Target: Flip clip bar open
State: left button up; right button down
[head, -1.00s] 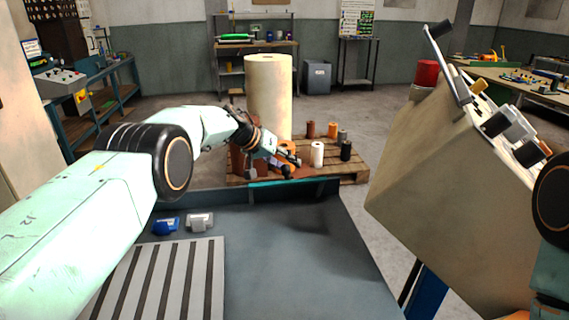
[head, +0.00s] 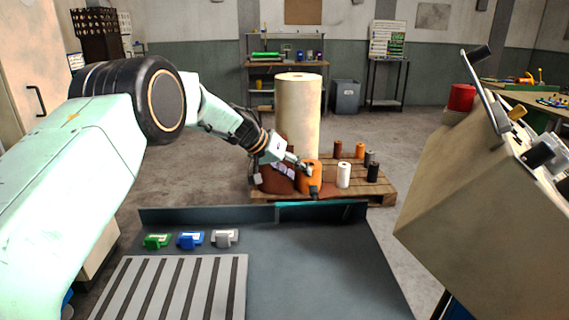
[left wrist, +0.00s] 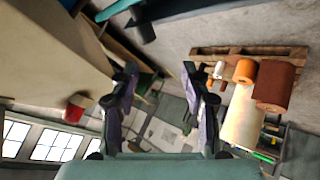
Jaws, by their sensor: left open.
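My left gripper (head: 308,178) reaches in from the left in the head view, over the back edge of the dark bench and in front of the foil rolls. In the left wrist view its two fingers (left wrist: 160,75) stand apart with nothing between them. A thin teal bar (head: 295,211) runs along the bench's back rim, below the gripper; I cannot tell whether it is the clip bar. A beige machine (head: 465,205) with a raised metal lever arm (head: 484,92) stands at the right, clear of the gripper. My right gripper is out of view.
A wooden pallet (head: 375,190) behind the bench holds several rolls and a tall cream roll (head: 297,115). The bench's right part is clear.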

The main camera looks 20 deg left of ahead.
pick_arm(q)
jog(key=v, duration=0.4)
jog(key=shift+a, duration=0.25)
jog(key=shift+d, duration=0.1)
jog(key=shift+c, duration=0.2)
